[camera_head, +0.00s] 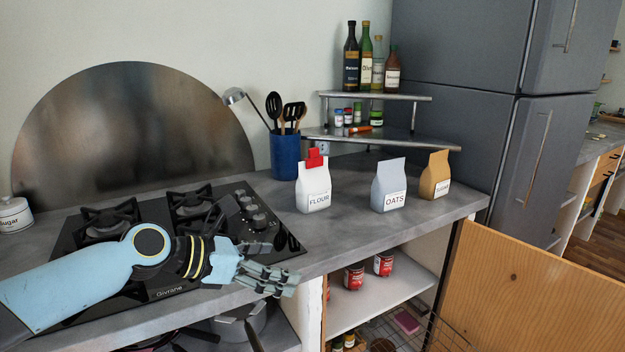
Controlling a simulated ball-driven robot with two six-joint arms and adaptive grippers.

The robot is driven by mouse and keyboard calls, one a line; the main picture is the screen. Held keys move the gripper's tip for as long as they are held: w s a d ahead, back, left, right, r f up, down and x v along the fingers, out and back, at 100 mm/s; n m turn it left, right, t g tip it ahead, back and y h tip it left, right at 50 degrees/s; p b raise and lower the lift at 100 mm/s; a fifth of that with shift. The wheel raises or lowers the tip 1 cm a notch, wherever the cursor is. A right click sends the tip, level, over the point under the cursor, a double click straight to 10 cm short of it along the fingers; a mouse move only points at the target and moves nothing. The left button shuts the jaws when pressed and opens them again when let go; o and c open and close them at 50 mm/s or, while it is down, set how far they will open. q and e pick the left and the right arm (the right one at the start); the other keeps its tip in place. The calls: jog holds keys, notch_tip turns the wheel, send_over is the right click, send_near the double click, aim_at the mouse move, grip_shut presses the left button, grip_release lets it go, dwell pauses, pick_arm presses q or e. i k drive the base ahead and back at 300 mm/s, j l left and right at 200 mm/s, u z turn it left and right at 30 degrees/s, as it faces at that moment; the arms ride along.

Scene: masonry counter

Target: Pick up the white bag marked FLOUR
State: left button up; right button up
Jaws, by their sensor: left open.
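The white bag marked FLOUR (313,190) stands upright on the grey counter, with a red clip (316,158) on its folded top. My left gripper (285,268) is open and empty, over the front right part of the cooktop near the counter's front edge. It is apart from the flour bag, which stands farther back and a little to the right. My right gripper is not in view.
A grey-blue OATS bag (389,187) and a brown bag (435,175) stand to the right of the flour. A blue utensil holder (285,157) is close behind it. The black cooktop (150,212) lies left. An open wooden door (535,290) is at the lower right.

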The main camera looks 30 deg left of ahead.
aim_at(314, 186)
jog(key=i+j, duration=1)
